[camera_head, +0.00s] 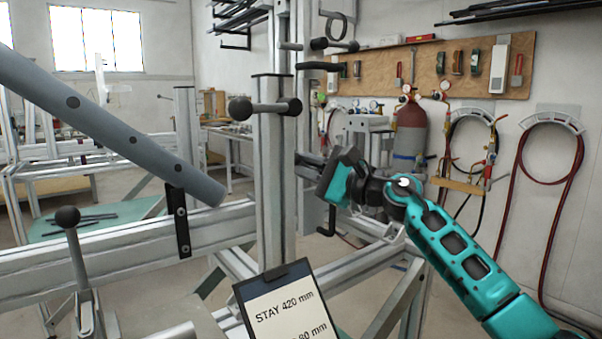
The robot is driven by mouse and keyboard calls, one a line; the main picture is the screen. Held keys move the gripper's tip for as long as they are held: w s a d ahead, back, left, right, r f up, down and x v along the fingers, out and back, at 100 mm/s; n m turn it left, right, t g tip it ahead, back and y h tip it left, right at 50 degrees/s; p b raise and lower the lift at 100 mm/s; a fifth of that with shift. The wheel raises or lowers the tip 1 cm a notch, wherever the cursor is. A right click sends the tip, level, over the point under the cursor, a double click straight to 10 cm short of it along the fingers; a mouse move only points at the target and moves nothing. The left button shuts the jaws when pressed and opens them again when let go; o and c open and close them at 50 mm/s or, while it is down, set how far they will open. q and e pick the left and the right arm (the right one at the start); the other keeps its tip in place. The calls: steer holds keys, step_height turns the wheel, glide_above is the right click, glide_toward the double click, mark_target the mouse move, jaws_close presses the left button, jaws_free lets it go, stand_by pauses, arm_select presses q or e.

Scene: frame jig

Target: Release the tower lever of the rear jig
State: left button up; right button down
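A grey upright tower (274,185) stands in the middle. A dark-knobbed lever (266,107) lies across it near its top, roughly level. A second lever (321,45) with dark knobs sits higher on the post behind. I cannot tell which of these belongs to the rear jig. My teal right arm comes in from the lower right. Its gripper (312,166) is just right of the tower and below both levers, apart from them. Its fingers are small and partly unclear, so their opening cannot be read. My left gripper is out of view.
A grey tube (110,125) with holes slants in from the upper left. Another knobbed lever (74,245) stands at lower left by a horizontal rail (130,254). A clipboard (288,308) reading "STAY 420 mm" is in front. Gas hoses (575,165) hang on the right wall.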

stand_by(0.3)
steer(key=c, duration=1.2)
jaws_free()
steer(key=shift+r, duration=0.1)
steer(key=shift+d, duration=0.1)
steer(key=v, duration=1.3)
steer(key=shift+c, duration=0.2)
